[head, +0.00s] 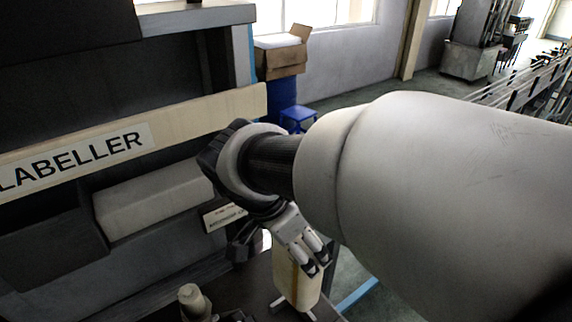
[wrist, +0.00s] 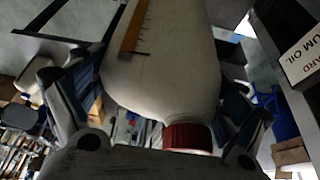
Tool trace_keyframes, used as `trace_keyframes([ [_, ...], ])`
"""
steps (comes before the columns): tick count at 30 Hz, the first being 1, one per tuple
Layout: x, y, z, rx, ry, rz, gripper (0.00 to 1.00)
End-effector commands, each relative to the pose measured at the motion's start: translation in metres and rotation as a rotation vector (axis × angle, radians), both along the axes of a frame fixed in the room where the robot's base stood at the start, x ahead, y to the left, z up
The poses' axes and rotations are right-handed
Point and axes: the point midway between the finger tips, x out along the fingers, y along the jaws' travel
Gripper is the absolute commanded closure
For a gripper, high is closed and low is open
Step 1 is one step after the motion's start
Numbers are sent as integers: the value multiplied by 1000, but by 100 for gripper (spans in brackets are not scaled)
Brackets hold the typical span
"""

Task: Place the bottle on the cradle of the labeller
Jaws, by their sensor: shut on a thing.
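A cream-white bottle (head: 299,288) hangs roughly upright below my gripper (head: 317,264), beside the labeller's dark deck. My gripper is shut on the bottle near its top. In the wrist view the bottle (wrist: 165,75) shows its red cap (wrist: 188,138) towards the palm and an orange strip with a scale on its side, with a finger on either side. The labeller (head: 75,160) stands at the left with its name on a pale beam. Light metal prongs, possibly the cradle (head: 279,304), show at the bottle's lower end. I cannot tell whether the bottle touches them.
A pale knob (head: 193,300) stands on the deck left of the bottle. A pale block (head: 150,198) sits under the labeller's beam. A blue stool (head: 298,118) and a cardboard box (head: 282,55) are behind. Open floor (head: 375,245) lies right of the bottle, partly hidden by my arm.

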Motion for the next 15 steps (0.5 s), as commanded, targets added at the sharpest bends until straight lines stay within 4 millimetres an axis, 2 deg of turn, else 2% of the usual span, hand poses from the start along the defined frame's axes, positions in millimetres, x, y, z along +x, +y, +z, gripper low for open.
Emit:
trace_keyframes([
  [2, -3, 1, 7, 1, -3, -43, 76],
  [5, -5, 1, 1, 0, 0, -68, 76],
  [15, -6, 0, -75, -2, 4, -71, 76],
])
